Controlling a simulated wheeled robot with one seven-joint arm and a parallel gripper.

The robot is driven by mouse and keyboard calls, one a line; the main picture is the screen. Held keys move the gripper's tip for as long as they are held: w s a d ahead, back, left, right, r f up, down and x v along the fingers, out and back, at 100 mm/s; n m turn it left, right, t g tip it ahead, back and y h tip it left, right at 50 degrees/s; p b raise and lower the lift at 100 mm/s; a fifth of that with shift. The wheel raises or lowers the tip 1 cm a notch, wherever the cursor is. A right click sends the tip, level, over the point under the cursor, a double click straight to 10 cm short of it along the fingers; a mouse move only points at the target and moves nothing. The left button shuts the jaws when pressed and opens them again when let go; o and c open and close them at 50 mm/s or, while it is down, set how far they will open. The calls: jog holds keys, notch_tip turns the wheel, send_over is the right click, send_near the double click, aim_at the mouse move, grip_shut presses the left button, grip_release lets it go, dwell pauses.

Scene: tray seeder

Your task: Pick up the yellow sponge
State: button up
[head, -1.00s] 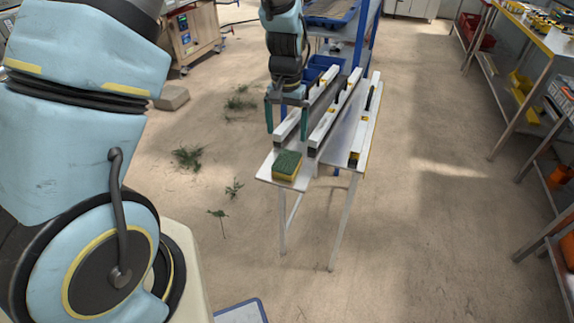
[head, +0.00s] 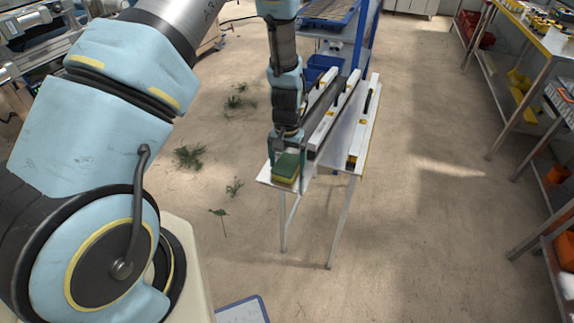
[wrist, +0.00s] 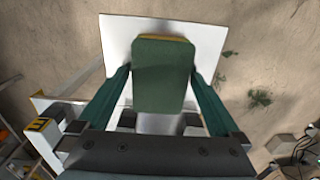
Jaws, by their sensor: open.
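The yellow sponge (head: 285,170) has a green top and lies on the near end of the narrow white table (head: 267,178). In the wrist view the green face of the sponge (wrist: 162,78) fills the space between the fingers, with a thin yellow edge at its far end. My gripper (head: 287,163) is open and points down over the sponge, one finger on each side of it.
White rails (head: 334,118) run along the table behind and right of the sponge. A blue bin (head: 322,64) and a blue post stand farther back. Shelving (head: 517,80) lines the right side. The floor right of the table is clear.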

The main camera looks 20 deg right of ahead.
aim_at(287, 164)
jog(key=c, duration=1.3)
jog(key=shift+r+b, duration=1.3)
jog(key=shift+r, duration=3.7)
